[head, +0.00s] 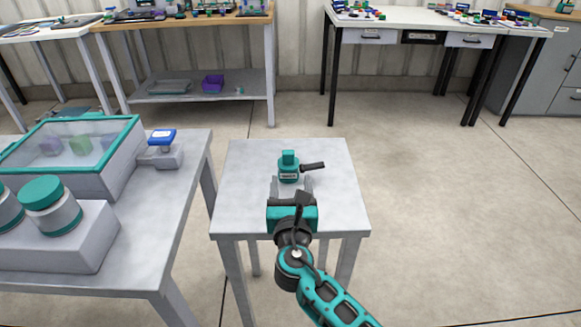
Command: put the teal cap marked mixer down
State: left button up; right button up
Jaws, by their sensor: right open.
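The teal cap (289,173) stands on the small grey table (335,212) in the head view. It has a pale label on its front, too small to read surely, a raised teal top and a dark handle sticking out to the right. My right gripper (291,187) is open, with its fingers pointing at the cap from the near side. I cannot tell whether the fingers touch it. My left gripper is not in view.
A larger grey table (185,215) at left holds a clear-lidded teal tote (115,130), teal-lidded jars (52,208) and a blue-topped item (162,137). Cluttered benches stand at the back. The small table is otherwise clear, with open floor (460,210) to its right.

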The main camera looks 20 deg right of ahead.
aim_at(288, 156)
jog(key=x, duration=0.4)
jog(key=shift+w, duration=0.2)
jog(key=x, duration=0.1)
jog(key=b+x, duration=0.1)
jog(key=x, duration=0.3)
jog(key=shift+w+a+r+b, duration=0.1)
jog(key=shift+a+r+b, duration=0.05)
jog(key=shift+r+b, duration=0.15)
grip_shut()
